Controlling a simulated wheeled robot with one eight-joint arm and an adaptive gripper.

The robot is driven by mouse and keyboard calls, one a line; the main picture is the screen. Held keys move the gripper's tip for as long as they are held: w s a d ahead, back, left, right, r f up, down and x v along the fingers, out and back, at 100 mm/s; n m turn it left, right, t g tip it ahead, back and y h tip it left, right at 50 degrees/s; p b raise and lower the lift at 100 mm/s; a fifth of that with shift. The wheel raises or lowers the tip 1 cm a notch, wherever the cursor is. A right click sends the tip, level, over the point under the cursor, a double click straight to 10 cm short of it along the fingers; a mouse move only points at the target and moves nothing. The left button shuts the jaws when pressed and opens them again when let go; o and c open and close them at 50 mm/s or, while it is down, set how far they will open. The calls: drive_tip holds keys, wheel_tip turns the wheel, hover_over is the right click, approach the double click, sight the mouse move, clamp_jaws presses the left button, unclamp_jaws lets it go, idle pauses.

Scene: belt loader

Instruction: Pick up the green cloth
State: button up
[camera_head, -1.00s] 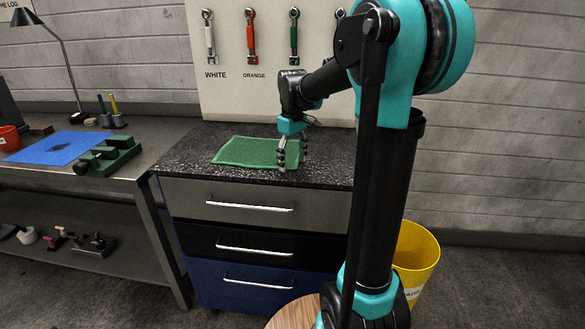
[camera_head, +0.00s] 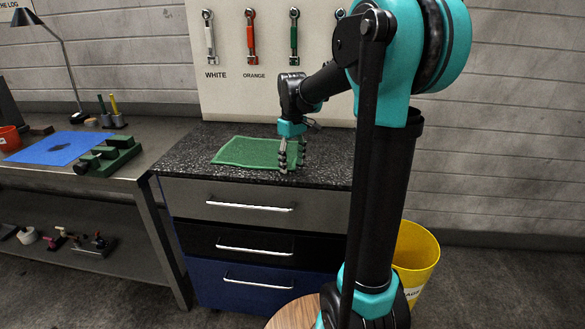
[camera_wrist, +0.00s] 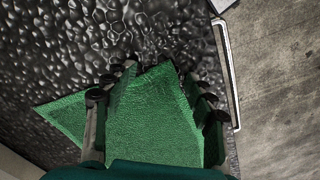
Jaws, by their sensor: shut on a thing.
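The green cloth (camera_head: 246,152) lies spread on the dark speckled top of the drawer cabinet. My gripper (camera_head: 291,168) points down at the cloth's right end. In the wrist view the cloth (camera_wrist: 150,125) runs between the two fingers of my gripper (camera_wrist: 158,95), and its surface is raised into folds there. The fingers are shut on the cloth. A flat corner of it spreads out to the left of the fingers. Most of the cloth still rests on the cabinet top. The part beneath my palm is hidden.
The cabinet top (camera_head: 190,152) is otherwise clear, with drawer handles (camera_head: 250,207) on its front. A tool board (camera_head: 272,75) with wrenches stands behind. A bench (camera_head: 150,150) with a blue mat (camera_head: 58,147) and green block is at left. A yellow bin (camera_head: 418,250) stands at right.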

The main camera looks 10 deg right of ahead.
drive_tip(key=shift+c, duration=0.7)
drive_tip(key=shift+w+d+r, duration=0.1)
drive_tip(key=shift+r, duration=0.35)
drive_tip(key=c, duration=0.5)
wheel_tip(320, 180, up, 10)
drive_tip(key=shift+r, duration=0.15)
clamp_jaws()
drive_tip(key=shift+r, duration=0.4)
wheel_tip(320, 180, up, 27)
